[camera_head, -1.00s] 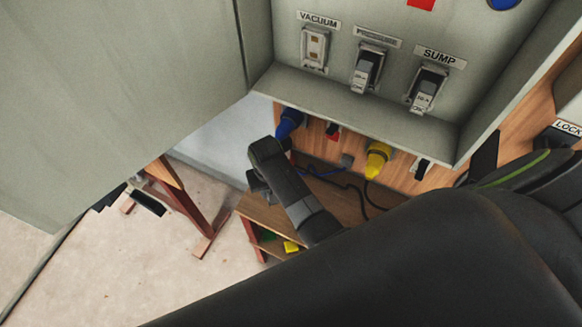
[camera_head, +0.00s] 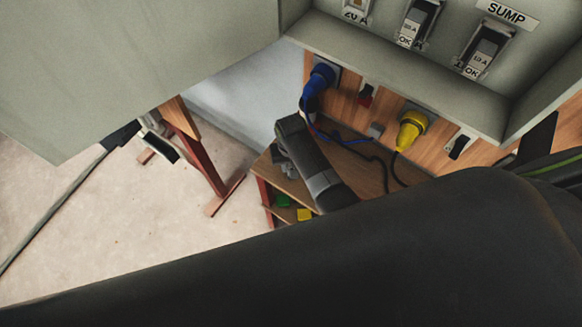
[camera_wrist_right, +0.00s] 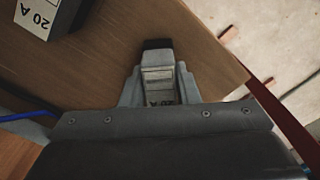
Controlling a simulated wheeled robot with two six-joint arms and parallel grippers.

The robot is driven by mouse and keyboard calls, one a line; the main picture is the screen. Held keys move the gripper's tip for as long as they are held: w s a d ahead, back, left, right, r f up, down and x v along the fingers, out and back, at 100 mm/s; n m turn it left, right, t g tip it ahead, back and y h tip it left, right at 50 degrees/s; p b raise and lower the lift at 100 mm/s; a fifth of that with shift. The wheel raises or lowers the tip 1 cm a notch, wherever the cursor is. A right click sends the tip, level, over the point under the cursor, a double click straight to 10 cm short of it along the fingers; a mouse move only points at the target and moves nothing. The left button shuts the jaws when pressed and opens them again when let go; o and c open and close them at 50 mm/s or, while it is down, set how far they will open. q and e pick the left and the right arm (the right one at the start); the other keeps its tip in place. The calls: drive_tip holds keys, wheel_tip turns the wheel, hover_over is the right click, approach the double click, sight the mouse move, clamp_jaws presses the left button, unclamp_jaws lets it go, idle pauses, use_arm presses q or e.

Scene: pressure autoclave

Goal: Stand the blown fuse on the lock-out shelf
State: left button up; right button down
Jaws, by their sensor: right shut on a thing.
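My right gripper (camera_wrist_right: 160,92) is shut on a grey fuse (camera_wrist_right: 157,70) with a dark end; part of its label reads "20 A". Whether this is the blown one I cannot tell. It is over a brown wooden surface (camera_wrist_right: 100,55). A second fuse (camera_wrist_right: 38,14), white and dark and marked "20 A", is at the top left of the wrist view, partly cut off. The lock-out sign is not in view. My left gripper is not in view.
A grey panel holds a partly cropped 20 A holder (camera_head: 356,10) and two fuses marked OK (camera_head: 416,25) (camera_head: 485,50). Blue (camera_head: 318,85) and yellow (camera_head: 411,130) plugs with cables are below. A grey door (camera_head: 140,60) fills the upper left. Yellow and green blocks (camera_head: 304,214) are lower down.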

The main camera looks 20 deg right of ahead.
drive_tip(key=shift+f, duration=0.1)
drive_tip(key=shift+f, duration=0.15)
drive_tip(key=c, duration=1.1)
unclamp_jaws()
wheel_tip(320, 180, up, 7)
drive_tip(key=p, duration=0.6)
drive_tip(key=shift+p, duration=0.4)
drive_tip(key=shift+r, duration=0.25)
drive_tip(key=shift+r+b, duration=0.3)
drive_tip(key=shift+r, duration=2.15)
